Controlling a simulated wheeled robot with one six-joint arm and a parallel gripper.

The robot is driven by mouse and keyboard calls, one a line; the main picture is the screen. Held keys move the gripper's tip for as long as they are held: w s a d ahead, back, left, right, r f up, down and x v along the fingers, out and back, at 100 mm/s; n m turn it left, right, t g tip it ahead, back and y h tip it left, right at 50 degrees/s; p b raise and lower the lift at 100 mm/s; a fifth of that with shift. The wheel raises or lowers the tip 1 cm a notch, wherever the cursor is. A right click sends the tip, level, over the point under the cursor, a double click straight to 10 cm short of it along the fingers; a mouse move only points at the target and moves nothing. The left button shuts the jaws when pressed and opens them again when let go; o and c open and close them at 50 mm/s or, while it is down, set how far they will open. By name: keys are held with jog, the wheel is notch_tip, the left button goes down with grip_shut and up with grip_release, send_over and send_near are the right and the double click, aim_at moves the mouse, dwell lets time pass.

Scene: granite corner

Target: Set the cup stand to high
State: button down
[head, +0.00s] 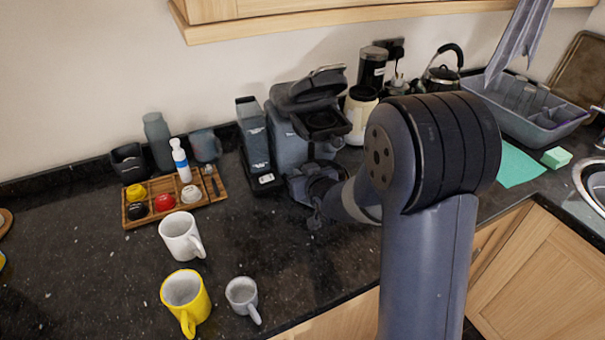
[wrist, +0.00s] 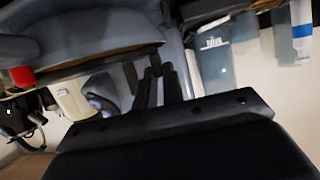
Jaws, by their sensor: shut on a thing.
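The coffee machine (head: 290,130) stands against the back wall with its dark lid raised. It also shows, tilted and very close, in the wrist view (wrist: 70,45). My gripper (head: 316,192) is low at the front of the machine, where the cup stand sits. In the wrist view its dark fingers (wrist: 157,88) are close together against the machine's lower front. The gripper is shut on what appears to be the cup stand; the stand is mostly hidden by my gripper and arm, so I cannot tell its height.
A white mug (head: 180,238), a yellow mug (head: 184,295) and a small grey cup (head: 242,294) stand on the left counter. A wooden tray (head: 205,186) holds coloured pods and a bottle. A cream jar (head: 360,113) and a kettle (head: 440,72) stand behind my arm.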

notch_tip(320, 180, up, 5)
jog(key=p, duration=0.2)
jog(key=shift+p, duration=0.35)
jog(key=shift+w, duration=0.1)
jog(key=shift+r, duration=0.1)
jog(key=c, duration=2)
grip_release()
jog(key=o, duration=0.5)
jog(key=shift+s, duration=0.2)
jog(key=v, duration=1)
jog(key=shift+s+r, duration=0.1)
jog(key=shift+s, duration=0.15)
